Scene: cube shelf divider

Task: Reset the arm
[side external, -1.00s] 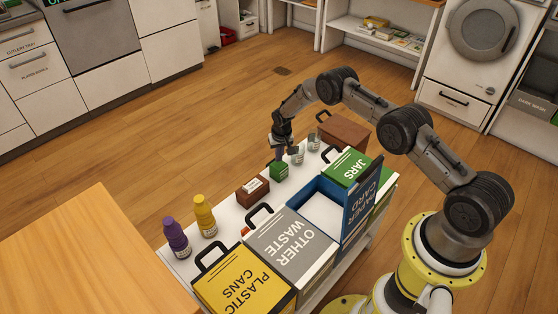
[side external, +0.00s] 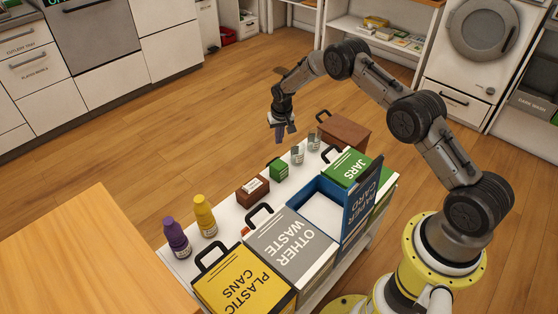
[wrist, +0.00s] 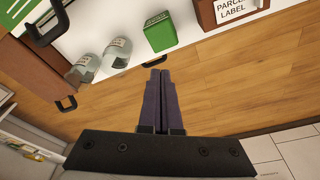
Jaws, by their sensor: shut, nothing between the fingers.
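My gripper (side external: 284,132) is raised above the far edge of the white bench, clear of everything on it. In the wrist view my gripper (wrist: 158,77) shows its two dark purple fingers pressed together with nothing between them. The green box (side external: 279,170) stands on the bench below and a little left of my gripper. It also shows in the wrist view (wrist: 160,33), just beyond the fingertips. Two clear glass jars stand beside it, one nearer (side external: 297,155) and one farther (side external: 314,142). A brown parcel box (side external: 252,190) stands on its other side.
The blue paper and card bin (side external: 318,203) has its lid up. The green jars bin (side external: 347,167), grey other waste bin (side external: 291,248) and yellow plastic cans bin (side external: 243,286) are closed. A purple bottle (side external: 175,236) and a yellow bottle (side external: 204,215) stand at the bench's left end.

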